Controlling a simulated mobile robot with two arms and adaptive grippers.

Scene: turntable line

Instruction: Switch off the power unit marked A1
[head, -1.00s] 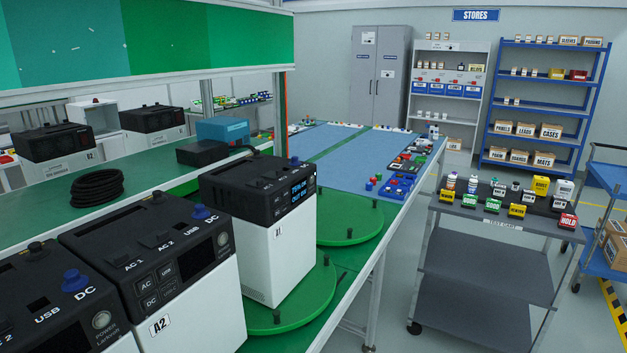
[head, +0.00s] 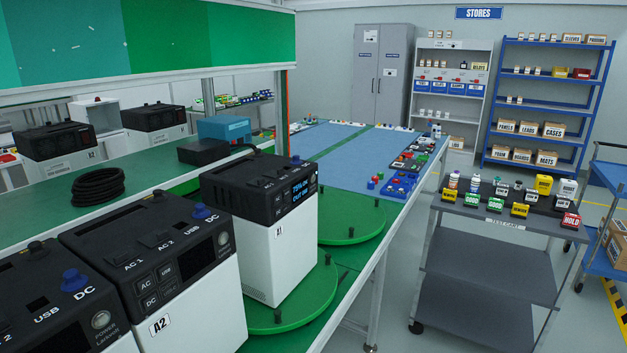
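The power unit marked A1 (head: 281,255) is a white box with a black top section. It stands upright on a green round turntable (head: 322,300) on the bench. Its small screen (head: 303,191) is lit with blue text; the words are too small to read surely. Dark switches and sockets sit along its sloped black top. A second unit marked A2 (head: 200,310) stands in front of it to the left, its screen dark. Neither of my grippers shows in the head view.
Another unit (head: 60,300) is cut off at the lower left. A coiled black cable (head: 97,187) lies on the green bench. An empty green turntable (head: 350,222) is behind A1. A grey cart (head: 490,285) stands to the right, with clear floor between it and the bench.

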